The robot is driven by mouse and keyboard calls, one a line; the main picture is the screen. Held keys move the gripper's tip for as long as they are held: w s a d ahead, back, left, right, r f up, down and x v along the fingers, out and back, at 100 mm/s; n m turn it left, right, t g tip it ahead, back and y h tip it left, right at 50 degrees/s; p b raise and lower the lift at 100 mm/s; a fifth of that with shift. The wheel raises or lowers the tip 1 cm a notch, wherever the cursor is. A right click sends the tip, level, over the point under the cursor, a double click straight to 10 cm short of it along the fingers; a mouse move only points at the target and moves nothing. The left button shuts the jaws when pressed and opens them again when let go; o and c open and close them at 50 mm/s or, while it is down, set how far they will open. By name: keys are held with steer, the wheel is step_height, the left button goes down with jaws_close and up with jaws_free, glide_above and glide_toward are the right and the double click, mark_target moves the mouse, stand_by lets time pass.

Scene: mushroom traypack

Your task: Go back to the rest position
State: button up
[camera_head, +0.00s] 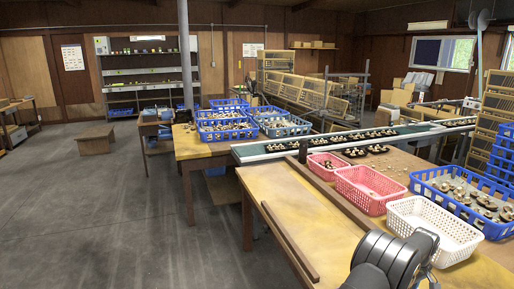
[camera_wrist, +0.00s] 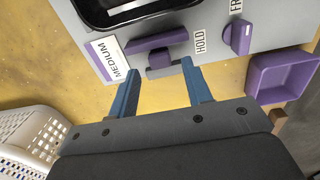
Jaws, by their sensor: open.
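My gripper (camera_wrist: 160,66) shows in the wrist view. Its two blue fingers are apart, with nothing held between them. Just past the fingertips is a grey panel (camera_wrist: 215,62) with purple blocks and labels reading "MEDIUM" and "HOLD". Whether the fingertips touch the panel or a purple block I cannot tell. In the head view, a dark part of my arm shows at the bottom right, and the fingers are hidden.
A white basket (camera_wrist: 12,122) lies left of my gripper, and a purple bin (camera_wrist: 256,80) lies right. In the head view, the white basket (camera_head: 412,212), pink baskets (camera_head: 362,196) and a blue crate (camera_head: 425,190) line the right; the yellow table (camera_head: 300,215) is mostly clear.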

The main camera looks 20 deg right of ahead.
steer(key=shift+f, duration=0.1)
step_height(320, 180, down, 4)
steer(key=shift+f, duration=0.1)
steer(key=shift+s, duration=0.25)
stand_by(0.3)
steer(key=shift+o, duration=0.2)
